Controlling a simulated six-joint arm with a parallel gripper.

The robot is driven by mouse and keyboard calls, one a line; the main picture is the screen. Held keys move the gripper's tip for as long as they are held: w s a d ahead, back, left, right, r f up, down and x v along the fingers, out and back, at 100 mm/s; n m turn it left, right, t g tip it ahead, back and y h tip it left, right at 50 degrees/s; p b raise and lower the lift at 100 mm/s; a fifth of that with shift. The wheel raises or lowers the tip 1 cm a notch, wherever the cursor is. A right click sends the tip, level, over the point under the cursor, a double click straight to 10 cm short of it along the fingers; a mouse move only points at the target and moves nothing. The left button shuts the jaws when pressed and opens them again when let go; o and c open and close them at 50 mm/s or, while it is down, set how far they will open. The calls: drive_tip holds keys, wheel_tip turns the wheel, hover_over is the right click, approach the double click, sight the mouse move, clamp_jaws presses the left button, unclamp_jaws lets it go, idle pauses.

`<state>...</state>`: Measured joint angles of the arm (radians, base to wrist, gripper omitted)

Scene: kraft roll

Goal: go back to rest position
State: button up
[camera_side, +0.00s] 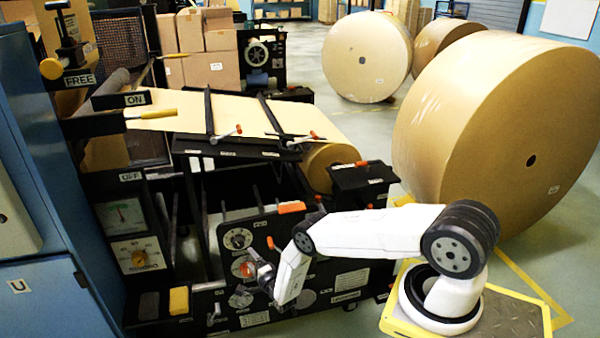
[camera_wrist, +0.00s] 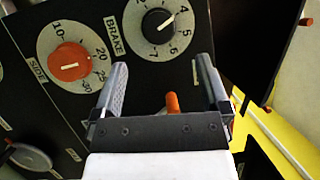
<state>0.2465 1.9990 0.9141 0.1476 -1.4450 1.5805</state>
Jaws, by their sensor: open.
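My white arm reaches left from its base. My gripper (camera_side: 258,272) is low in front of the black control panel (camera_side: 300,228) of the machine. In the wrist view my gripper (camera_wrist: 161,66) is open, with nothing held between its two grey fingers. Beyond the fingers are the BRAKE dial with a black knob (camera_wrist: 157,25) and the SIDE dial with a red knob (camera_wrist: 68,61). An orange-tipped lever (camera_wrist: 172,102) shows between the fingers, partly hidden by the gripper mount. I cannot tell whether the gripper touches the panel.
A large kraft roll (camera_side: 480,130) stands behind my base, with another roll (camera_side: 366,57) farther back. Levers with orange handles (camera_side: 291,208) stick out along the machine. A blue cabinet (camera_side: 40,150) stands at left. Open floor lies at the front right.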

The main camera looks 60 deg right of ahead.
drive_tip(key=w+a+r+n+g+y, duration=0.3)
drive_tip(key=w+r+n, duration=0.3)
drive_tip(key=w+r, duration=0.3)
drive_tip(key=s+a+r+n+g+y, duration=0.1)
drive_tip(key=s+a+r+n+g, duration=0.15)
drive_tip(key=r, duration=0.35)
drive_tip(key=s+a+r+n+g+y, duration=0.1)
drive_tip(key=s+a+r+n+y, duration=0.15)
drive_tip(key=r, duration=0.35)
drive_tip(key=s+a+r+n+g, duration=0.2)
drive_tip(key=s+r+n, duration=0.2)
drive_tip(key=s, duration=0.5)
drive_tip(key=s+a+r+n+g, duration=0.3)
drive_tip(key=s+r+n, duration=0.1)
drive_tip(key=s, duration=0.6)
drive_tip(key=s+a+r+n+g+y, duration=0.1)
drive_tip(key=s+a+r+n+g, duration=0.2)
drive_tip(key=s, duration=0.7)
wheel_tip(320, 180, up, 2)
drive_tip(key=shift+r+n, duration=0.1)
drive_tip(key=shift+n, duration=0.4)
